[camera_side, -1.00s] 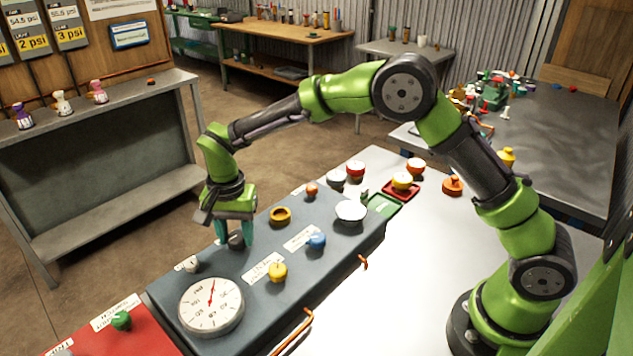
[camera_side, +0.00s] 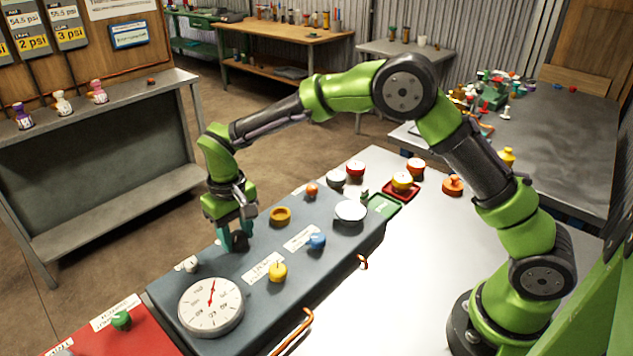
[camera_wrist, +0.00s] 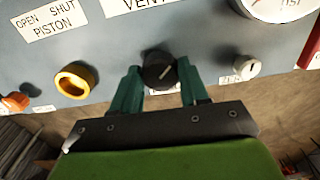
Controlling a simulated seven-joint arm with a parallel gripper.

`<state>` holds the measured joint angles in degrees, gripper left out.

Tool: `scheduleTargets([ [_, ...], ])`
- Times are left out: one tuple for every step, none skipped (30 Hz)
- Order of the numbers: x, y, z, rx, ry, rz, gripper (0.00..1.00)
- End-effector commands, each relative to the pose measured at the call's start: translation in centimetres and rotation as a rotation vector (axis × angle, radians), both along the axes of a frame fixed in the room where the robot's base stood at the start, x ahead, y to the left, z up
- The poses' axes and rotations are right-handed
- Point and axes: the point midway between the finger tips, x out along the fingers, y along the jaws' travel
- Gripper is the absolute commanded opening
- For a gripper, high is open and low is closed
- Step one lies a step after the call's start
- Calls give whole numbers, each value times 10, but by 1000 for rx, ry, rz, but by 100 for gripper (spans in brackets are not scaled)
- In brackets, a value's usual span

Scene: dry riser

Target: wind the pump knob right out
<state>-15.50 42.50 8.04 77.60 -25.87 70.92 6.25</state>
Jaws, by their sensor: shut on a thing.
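In the side view the knob (camera_side: 238,240) shows near the panel's far edge. My gripper (camera_wrist: 158,76) has its two green fingers on either side of the knob and is shut on it. In the side view my gripper (camera_side: 236,238) points down at the panel. I cannot tell how far the knob stands out from the panel.
A yellow ring (camera_side: 280,215) and a small white knob (camera_side: 190,264) flank the knob. A white dial gauge (camera_side: 211,305), a yellow knob (camera_side: 278,271), a blue knob (camera_side: 316,241) and an orange knob (camera_side: 311,190) share the panel. Copper pipe (camera_side: 294,331) runs along its near side.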

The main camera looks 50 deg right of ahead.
Motion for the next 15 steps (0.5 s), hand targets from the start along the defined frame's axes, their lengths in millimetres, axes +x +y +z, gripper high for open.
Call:
scheduleTargets([
  [0,0,1,1,1,43,14],
  [0,0,1,1,1,71,14],
  [0,0,1,1,1,110,14],
  [0,0,1,1,1,138,14],
  [0,0,1,1,1,167,14],
  [0,0,1,1,1,205,14],
  [0,0,1,1,1,233,14],
  [0,0,1,0,1,261,14],
  [0,0,1,0,1,299,14],
  [0,0,1,0,1,327,14],
  [0,0,1,1,1,354,14],
  [0,0,1,1,1,391,14],
  [0,0,1,1,1,418,14],
  [0,0,1,2,1,445,14],
  [0,0,1,2,1,479,14],
])
